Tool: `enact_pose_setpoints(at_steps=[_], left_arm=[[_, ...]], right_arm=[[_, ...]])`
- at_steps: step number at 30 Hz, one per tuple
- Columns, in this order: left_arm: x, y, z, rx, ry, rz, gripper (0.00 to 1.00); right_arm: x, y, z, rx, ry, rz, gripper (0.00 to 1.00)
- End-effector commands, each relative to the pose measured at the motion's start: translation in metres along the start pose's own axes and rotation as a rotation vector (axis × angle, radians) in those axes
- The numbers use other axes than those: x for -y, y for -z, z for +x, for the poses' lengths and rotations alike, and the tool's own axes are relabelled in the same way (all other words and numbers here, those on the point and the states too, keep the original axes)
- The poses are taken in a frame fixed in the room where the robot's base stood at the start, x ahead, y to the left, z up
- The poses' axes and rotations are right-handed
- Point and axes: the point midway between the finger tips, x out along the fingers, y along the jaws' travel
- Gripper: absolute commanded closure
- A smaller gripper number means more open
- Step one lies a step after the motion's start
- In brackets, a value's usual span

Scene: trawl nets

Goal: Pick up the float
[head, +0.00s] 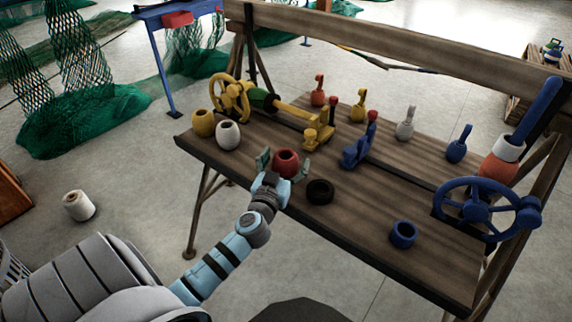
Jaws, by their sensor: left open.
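A red float (287,161) with a dark hole in its top sits near the front edge of the wooden bench. My left gripper (283,167) is open, with one finger on each side of the red float. I cannot tell whether the fingers touch it. Other round, holed floats stand along the front: a yellow one (203,123), a white one (228,135), a black one (320,191) and a blue one (403,234). My right gripper is not in view.
The wooden bench (440,262) also holds a yellow handwheel (230,98), a blue handwheel (487,207), yellow and blue fittings, and several ringed weights at the back. Green nets (85,115) and a white spool (78,206) are on the floor at left.

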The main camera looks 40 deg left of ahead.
Motion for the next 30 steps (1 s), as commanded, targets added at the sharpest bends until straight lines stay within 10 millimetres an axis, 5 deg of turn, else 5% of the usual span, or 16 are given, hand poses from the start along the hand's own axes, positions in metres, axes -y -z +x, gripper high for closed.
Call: enact_pose_setpoints(at_steps=[11,23,30], left_arm=[[0.0,0.0,-0.001,0.0,0.0,0.0,0.71],[0.0,0.017,0.0,-0.002,0.0,0.0,0.72],[0.0,0.092,0.0,-0.006,-0.001,-0.001,0.72]], right_arm=[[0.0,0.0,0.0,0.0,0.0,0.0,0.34],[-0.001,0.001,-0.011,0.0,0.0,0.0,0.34],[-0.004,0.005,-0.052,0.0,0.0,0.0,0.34]])
